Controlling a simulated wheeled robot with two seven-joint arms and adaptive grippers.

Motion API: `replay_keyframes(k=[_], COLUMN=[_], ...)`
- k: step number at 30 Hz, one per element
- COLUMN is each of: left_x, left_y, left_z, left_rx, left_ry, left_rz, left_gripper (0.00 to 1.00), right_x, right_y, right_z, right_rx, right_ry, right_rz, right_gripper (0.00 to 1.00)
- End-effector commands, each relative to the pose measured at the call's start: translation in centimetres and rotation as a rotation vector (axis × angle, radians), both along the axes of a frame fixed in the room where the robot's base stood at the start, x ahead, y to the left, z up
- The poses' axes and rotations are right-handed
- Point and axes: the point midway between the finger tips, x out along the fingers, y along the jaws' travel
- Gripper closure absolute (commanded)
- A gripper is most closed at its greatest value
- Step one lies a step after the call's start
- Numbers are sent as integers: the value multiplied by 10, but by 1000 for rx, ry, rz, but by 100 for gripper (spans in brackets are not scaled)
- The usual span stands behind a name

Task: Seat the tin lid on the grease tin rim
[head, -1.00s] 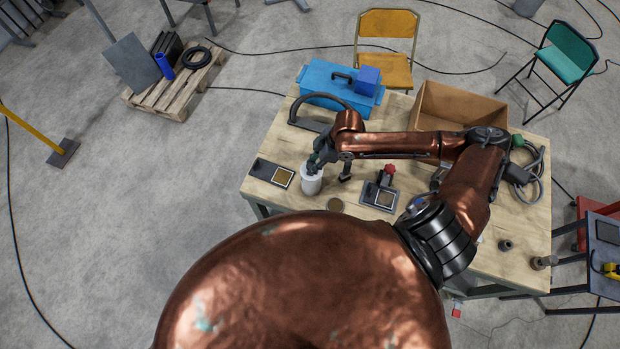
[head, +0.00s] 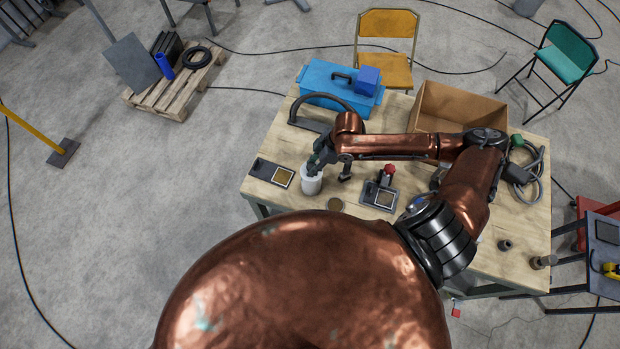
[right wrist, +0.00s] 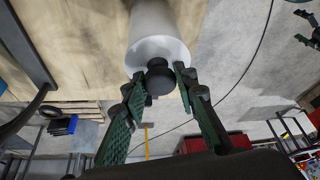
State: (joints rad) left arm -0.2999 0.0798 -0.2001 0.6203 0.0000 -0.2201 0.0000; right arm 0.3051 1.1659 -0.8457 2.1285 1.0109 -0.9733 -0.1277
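The grease tin (head: 312,185) is a white cylinder standing near the table's left front. In the right wrist view the tin (right wrist: 160,18) shows at the top, with a pale round lid face (right wrist: 140,55) at its near end and a black knob (right wrist: 158,78) at the lid's middle. I cannot tell whether the lid sits flush on the rim. My right gripper (head: 316,165) is over the tin's top. In the right wrist view my right gripper (right wrist: 160,83) has its green fingers on either side of the knob, with small gaps showing.
A dark tray with a tan pad (head: 282,177) lies left of the tin. Behind are a blue toolbox (head: 325,100) and an open cardboard box (head: 440,105).

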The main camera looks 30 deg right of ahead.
Motion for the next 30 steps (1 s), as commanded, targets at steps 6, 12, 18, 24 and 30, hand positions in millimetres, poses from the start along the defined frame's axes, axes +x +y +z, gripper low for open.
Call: replay_keyframes(k=[6,12,18,24,30], left_x=[0,0,-2,-1,0], left_y=[0,0,2,1,1], left_z=[0,0,0,0,0], left_rx=[0,0,2,1,0], left_ry=[0,0,2,1,1], left_rz=[0,0,0,0,0], left_gripper=[0,0,0,0,0], right_x=[0,0,-1,-8,-16], right_y=[0,0,-3,-16,-29], right_z=[0,0,7,39,78], right_rx=[1,0,-1,-4,-4], right_ry=[1,0,1,-2,-1], right_rz=[-1,0,-1,-2,-1], right_gripper=[57,55,55,55,55])
